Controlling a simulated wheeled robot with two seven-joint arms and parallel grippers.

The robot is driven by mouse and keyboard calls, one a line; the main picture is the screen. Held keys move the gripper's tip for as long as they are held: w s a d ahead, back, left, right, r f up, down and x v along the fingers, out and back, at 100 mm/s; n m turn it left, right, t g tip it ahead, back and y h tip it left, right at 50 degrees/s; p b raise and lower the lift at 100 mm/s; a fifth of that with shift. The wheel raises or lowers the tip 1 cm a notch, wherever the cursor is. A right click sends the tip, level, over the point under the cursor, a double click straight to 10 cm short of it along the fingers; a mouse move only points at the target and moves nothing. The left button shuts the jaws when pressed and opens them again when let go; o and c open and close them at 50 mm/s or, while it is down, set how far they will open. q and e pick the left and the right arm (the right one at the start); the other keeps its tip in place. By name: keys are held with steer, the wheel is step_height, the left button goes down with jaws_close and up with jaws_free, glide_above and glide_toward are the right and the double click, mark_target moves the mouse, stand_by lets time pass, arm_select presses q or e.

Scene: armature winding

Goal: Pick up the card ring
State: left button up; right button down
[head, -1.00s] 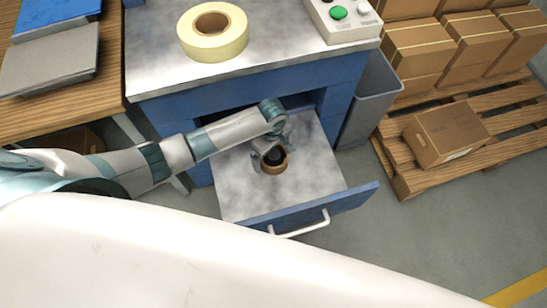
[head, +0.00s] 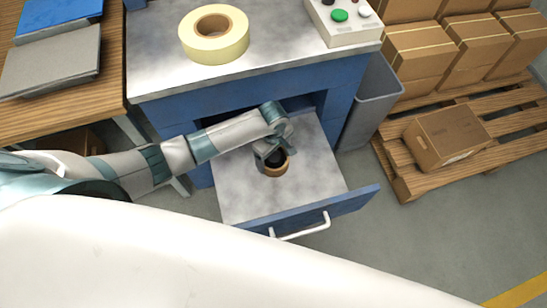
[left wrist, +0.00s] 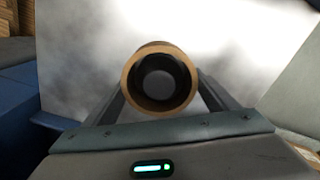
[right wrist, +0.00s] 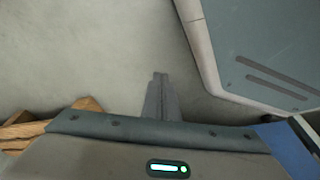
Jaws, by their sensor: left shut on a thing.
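The card ring (head: 275,173) is a short tan ring with a dark inside, in the open drawer (head: 318,178). In the head view it appears to stand upright on the drawer floor; I cannot tell whether it is lifted. My left gripper (head: 270,151) reaches down at the ring from the far side. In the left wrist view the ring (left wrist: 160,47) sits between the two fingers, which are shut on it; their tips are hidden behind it. My right gripper (right wrist: 160,78) shows only in the right wrist view, fingers together and empty.
The drawer's blue front has a white handle (head: 301,228). A yellow tape roll (head: 213,48) and a button box (head: 343,22) stand on the bench above. A grey bin (head: 368,100) and a pallet of cartons (head: 450,135) are at the right.

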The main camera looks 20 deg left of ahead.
arm_select(q)
steer(key=shift+r, duration=0.45)
step_height(320, 180, up, 8)
steer(key=shift+r+p, duration=0.2)
steer(key=shift+p, duration=0.35)
steer(key=shift+r, duration=0.35)
arm_select(e)
steer(key=shift+w+a+r+t, duration=0.25)
steer(key=shift+w+a+t, duration=0.35)
steer(key=shift+a, duration=0.3)
